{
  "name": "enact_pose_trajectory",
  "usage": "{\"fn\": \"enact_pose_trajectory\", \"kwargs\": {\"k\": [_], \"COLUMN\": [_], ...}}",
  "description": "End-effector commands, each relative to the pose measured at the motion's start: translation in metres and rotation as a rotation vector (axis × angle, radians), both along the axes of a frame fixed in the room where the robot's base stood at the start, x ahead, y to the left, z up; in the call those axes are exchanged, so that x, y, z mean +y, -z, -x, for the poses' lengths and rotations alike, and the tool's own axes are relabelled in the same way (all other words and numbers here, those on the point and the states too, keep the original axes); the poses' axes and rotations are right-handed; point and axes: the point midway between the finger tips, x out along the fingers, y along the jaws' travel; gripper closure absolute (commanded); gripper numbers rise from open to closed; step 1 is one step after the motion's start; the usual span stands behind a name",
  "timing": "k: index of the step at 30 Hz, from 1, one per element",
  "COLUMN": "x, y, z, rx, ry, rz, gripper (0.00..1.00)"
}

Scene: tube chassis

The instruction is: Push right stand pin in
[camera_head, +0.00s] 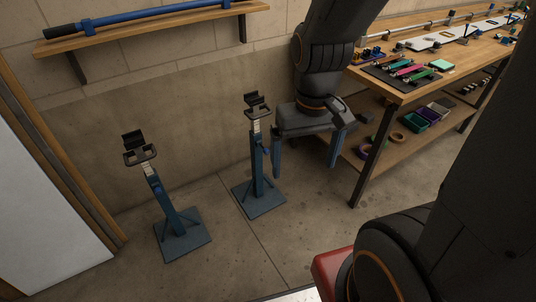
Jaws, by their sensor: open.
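The right stand (257,172) is a blue post on a square base plate, with a pale inner column and a dark cradle on top. It stands upright on the concrete floor. A small blue part at the collar (264,150) may be its pin; it is too small to tell how far it sticks out. My gripper (305,171) is just right of this stand, fingers pointing down and spread wide with nothing between them. Its left finger is close beside the post; I cannot tell whether they touch. The left stand (171,212) is similar and stands apart.
A wooden workbench (396,88) with tools on top and bins on its lower shelf (410,150) is at the right, close to my gripper. A wall shelf (155,27) holds a blue tube (130,17). A white panel (45,200) is at the left. Floor between the stands is clear.

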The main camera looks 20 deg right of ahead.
Motion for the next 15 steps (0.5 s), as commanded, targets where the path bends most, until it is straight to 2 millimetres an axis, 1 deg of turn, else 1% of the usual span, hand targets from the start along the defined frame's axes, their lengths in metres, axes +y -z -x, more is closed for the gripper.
{"fn": "enact_pose_trajectory", "kwargs": {"k": [1,2,3,5,6,8,12,14,15], "x": [-0.001,-0.002,-0.005,-0.011,-0.017,-0.028,-0.055,-0.063,-0.068], "y": [0.002,0.004,0.01,0.023,0.035,0.057,0.117,0.142,0.159], "z": [-0.002,-0.004,-0.011,-0.025,-0.039,-0.065,-0.133,-0.16,-0.178], "rx": [-0.003,-0.007,-0.018,-0.045,-0.07,-0.123,-0.273,-0.334,-0.372], "ry": [0.005,0.012,0.031,0.078,0.122,0.205,0.427,0.518,0.579], "rz": [0.001,0.004,0.008,0.018,0.025,0.033,0.007,-0.027,-0.056], "gripper": [0.17,0.22,0.28,0.39,0.45,0.55,0.79,0.89,0.96]}}
